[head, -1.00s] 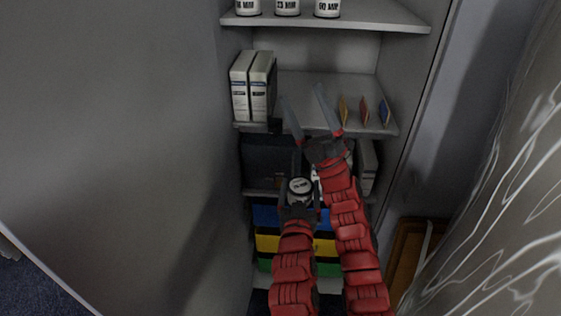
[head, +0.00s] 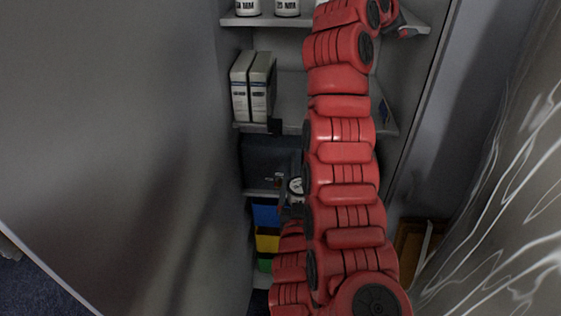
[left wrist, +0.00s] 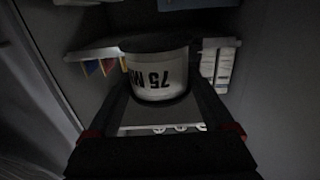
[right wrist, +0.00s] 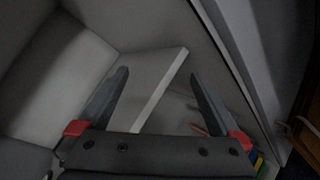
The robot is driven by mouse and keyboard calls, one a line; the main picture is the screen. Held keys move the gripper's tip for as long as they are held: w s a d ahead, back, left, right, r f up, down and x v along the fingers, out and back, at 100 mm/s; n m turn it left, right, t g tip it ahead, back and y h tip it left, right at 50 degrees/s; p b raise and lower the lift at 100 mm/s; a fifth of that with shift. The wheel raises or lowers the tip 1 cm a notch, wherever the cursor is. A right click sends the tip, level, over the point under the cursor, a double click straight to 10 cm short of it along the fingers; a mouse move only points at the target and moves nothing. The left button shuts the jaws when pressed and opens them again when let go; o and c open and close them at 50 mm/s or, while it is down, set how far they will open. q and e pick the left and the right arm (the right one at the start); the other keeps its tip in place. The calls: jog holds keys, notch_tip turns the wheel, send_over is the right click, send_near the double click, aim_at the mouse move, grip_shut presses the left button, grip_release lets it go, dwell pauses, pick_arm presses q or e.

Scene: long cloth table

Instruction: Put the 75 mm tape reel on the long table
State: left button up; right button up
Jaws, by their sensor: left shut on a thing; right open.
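The 75 mm tape reel (left wrist: 160,78) is white with a dark rim, and its label reads "75 M" upside down in the left wrist view. My left gripper (left wrist: 163,100) is shut on it. In the head view the reel (head: 296,186) shows small beside my right arm, in front of the cabinet's lower shelves, with my left gripper (head: 290,203) partly hidden. My right gripper (right wrist: 155,95) is open and empty near a shelf edge; in the head view my right arm hides most of it. I cannot identify the long table in any view.
A grey cabinet has shelves with white binders (head: 252,86), several labelled white reels (head: 287,7) on top and coloured bins (head: 267,239) below. A grey surface with white streaks (head: 510,200) stands at right. A brown framed thing (head: 412,246) is low at right.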

jog(key=s+a+f+n+g+y, duration=0.1)
jog(key=a+f+g+y, duration=0.15)
jog(key=a+f, duration=0.6)
pick_arm(q)
jog(key=shift+w+a, duration=0.1)
pick_arm(e)
jog(key=n+g+y, duration=0.1)
jog(key=g+y, duration=0.1)
jog(key=g, duration=0.7)
send_near(295, 187)
jog(key=x, duration=1.2)
jog(key=shift+f, duration=0.3)
